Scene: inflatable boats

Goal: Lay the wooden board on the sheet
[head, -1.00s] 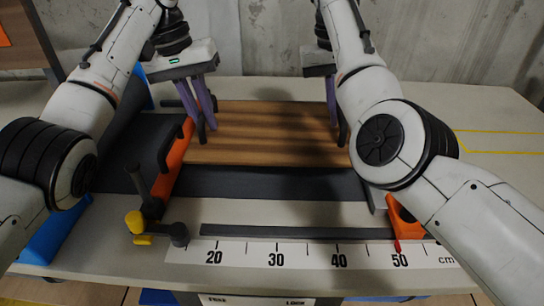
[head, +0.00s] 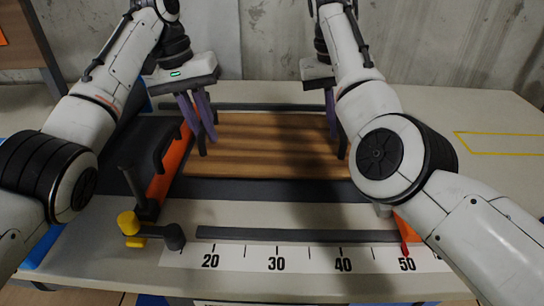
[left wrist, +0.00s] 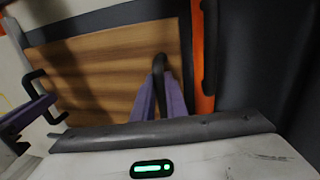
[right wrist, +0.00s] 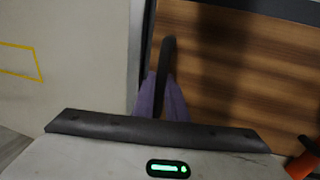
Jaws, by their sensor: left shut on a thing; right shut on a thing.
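The wooden board (head: 265,150), brown and striped, lies about level over the dark grey sheet (head: 270,190). The sheet shows as a strip along the board's near side. My left gripper (head: 203,132) is shut on the black handle at the board's left end; it also shows in the left wrist view (left wrist: 160,90). My right gripper (head: 336,128) is shut on the black handle at the right end, seen in the right wrist view (right wrist: 160,95). My right arm hides the board's near right corner. I cannot tell whether the board touches the sheet.
An orange bar (head: 170,165) stands along the left end, beside a black clamp with a yellow knob (head: 129,224). Another orange part (head: 405,228) is at the right. A grey strip (head: 290,235) and a centimetre scale (head: 310,259) lie in front. The table's right side is clear.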

